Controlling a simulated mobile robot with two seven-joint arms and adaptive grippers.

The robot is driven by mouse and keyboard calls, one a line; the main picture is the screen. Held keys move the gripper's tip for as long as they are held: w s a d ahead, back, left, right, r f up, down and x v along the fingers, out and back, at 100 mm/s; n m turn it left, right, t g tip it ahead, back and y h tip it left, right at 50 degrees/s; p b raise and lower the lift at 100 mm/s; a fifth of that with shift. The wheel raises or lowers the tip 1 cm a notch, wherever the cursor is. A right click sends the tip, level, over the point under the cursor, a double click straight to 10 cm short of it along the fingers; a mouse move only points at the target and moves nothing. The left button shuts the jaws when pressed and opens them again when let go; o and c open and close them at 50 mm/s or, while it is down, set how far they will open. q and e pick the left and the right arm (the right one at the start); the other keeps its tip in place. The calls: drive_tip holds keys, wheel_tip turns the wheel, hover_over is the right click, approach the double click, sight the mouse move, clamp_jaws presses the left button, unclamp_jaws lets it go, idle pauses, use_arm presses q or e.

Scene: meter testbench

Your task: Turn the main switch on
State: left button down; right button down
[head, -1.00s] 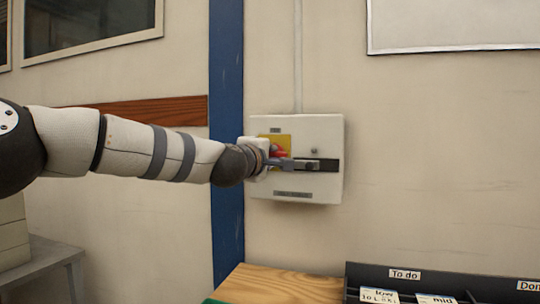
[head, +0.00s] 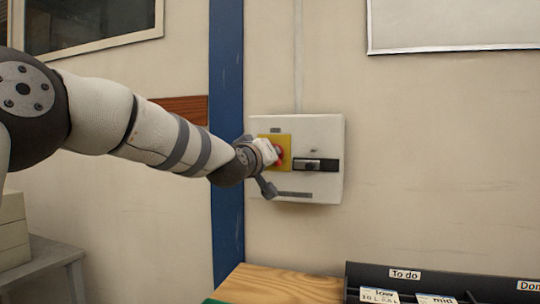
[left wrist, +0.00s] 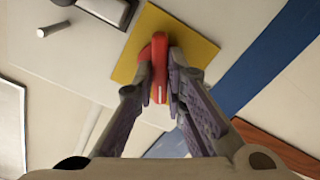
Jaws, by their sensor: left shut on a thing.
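The main switch is a red rotary handle (head: 279,154) on a yellow plate (head: 286,142), on the left part of a white wall box (head: 325,132). In the left wrist view the red handle (left wrist: 161,62) stands between the fingers, in front of the yellow plate (left wrist: 195,38). My left gripper (left wrist: 160,82) is shut on the handle, with a finger on each side. In the head view my left gripper (head: 269,158) covers part of the handle and plate, and the wrist is tilted. My right gripper is not in view.
A black latch (head: 316,164) sits on the box to the right of the switch. A blue pillar (head: 227,90) stands left of the box. Below are a wooden surface (head: 275,285) and a dark "To do" rack (head: 395,272).

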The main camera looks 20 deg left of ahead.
use_arm(q)
drive_tip(key=m, duration=0.6)
idle(0.7)
drive_tip(key=c, duration=1.6)
unclamp_jaws()
drive_tip(key=shift+c, duration=0.2)
drive_tip(key=s, duration=0.7)
drive_tip(key=shift+s, duration=0.25)
